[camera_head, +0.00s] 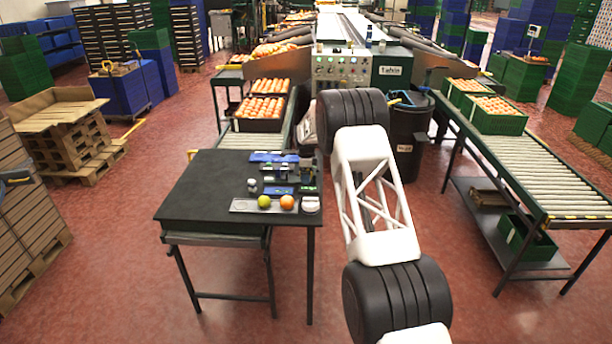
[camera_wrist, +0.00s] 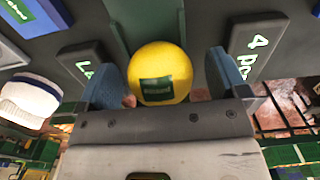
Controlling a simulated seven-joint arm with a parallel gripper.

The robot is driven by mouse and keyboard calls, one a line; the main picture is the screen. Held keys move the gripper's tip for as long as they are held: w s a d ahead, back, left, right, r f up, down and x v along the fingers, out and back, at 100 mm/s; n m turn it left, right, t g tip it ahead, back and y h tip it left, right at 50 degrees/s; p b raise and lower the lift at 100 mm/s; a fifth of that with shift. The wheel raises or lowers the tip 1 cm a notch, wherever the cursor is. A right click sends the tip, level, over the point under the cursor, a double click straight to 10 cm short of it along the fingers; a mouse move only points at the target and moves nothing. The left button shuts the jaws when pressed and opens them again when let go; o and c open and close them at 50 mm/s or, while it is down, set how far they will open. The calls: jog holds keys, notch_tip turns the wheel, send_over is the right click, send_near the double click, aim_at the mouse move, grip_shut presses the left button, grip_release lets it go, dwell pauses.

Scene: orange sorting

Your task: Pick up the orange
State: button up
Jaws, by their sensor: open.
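The orange (camera_head: 287,202) lies on a grey tray (camera_head: 240,206) at the front right of the dark table, just right of a yellow-green fruit (camera_head: 264,201). In the wrist view my gripper (camera_wrist: 166,78) is open. A yellow ball (camera_wrist: 176,60) with a dark green label shows in the gap between its two blue-grey fingers, close to the left one. I cannot tell how deep it sits between them. No orange-coloured fruit is clear in the wrist view. My gripper is not clearly visible in the head view, where my white and black arm stands right of the table.
Blue and dark items (camera_head: 275,157) crowd the table behind the tray. A white round thing (camera_head: 311,204) stands at the tray's right end. The left of the table (camera_head: 205,195) is bare. In the wrist view a white round thing with a blue band (camera_wrist: 30,97) is at left.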

dwell(0.4)
jog(key=c, duration=1)
jog(key=shift+r, duration=0.1)
jog(key=shift+r, duration=4.95)
